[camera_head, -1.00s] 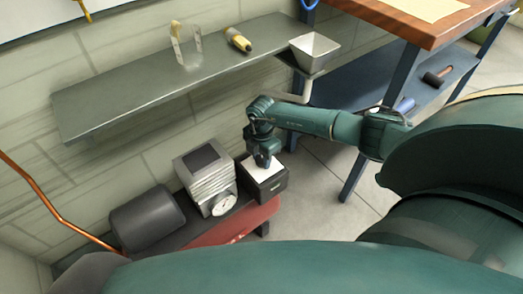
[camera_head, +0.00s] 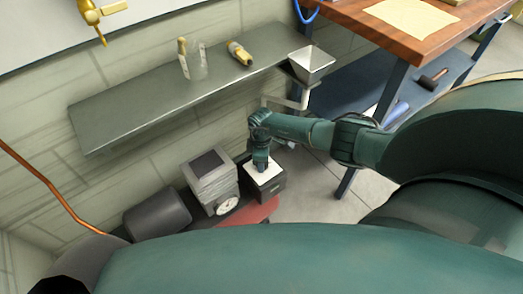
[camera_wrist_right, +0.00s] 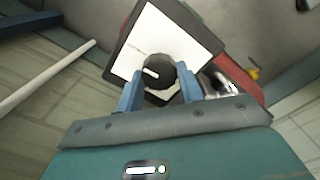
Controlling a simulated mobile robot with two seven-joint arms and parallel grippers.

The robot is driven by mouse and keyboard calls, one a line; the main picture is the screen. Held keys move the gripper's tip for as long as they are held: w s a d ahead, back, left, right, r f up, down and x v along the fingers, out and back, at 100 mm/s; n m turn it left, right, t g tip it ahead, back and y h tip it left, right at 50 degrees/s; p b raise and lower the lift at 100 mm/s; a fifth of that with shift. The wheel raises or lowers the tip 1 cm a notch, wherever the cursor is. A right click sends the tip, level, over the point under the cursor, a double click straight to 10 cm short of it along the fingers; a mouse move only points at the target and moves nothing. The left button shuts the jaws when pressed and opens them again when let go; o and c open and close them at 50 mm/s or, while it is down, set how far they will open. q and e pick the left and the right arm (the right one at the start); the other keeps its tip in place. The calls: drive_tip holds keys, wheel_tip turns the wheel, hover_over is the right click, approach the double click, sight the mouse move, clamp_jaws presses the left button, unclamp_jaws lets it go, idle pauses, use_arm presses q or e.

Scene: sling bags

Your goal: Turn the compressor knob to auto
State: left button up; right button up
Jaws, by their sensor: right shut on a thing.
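The compressor (camera_head: 212,182) stands low by the wall, with a grey finned block, a round white gauge (camera_head: 227,206), a dark motor cylinder (camera_head: 157,214) and a red tank (camera_head: 258,214). At its right is a dark box with a white top plate (camera_head: 265,174). In the right wrist view the white plate (camera_wrist_right: 150,30) carries a round black knob (camera_wrist_right: 160,72) with a white pointer line. My right gripper (camera_wrist_right: 158,90) has its two blue fingers on either side of the knob, shut on it. It also shows in the head view (camera_head: 261,165). Plate lettering is too small to read. My left gripper is out of view.
A grey wall shelf (camera_head: 170,95) above holds a clear container (camera_head: 192,62) and a yellow-black tool (camera_head: 239,53). A grey funnel (camera_head: 308,62) hangs at its right end. A wood-topped workbench (camera_head: 430,35) stands at the right. A copper pipe (camera_head: 62,207) runs at the left.

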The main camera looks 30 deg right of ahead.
drive_tip(key=shift+r+m, duration=0.1)
drive_tip(key=shift+m, duration=0.2)
idle(0.4)
drive_tip(key=o, duration=1)
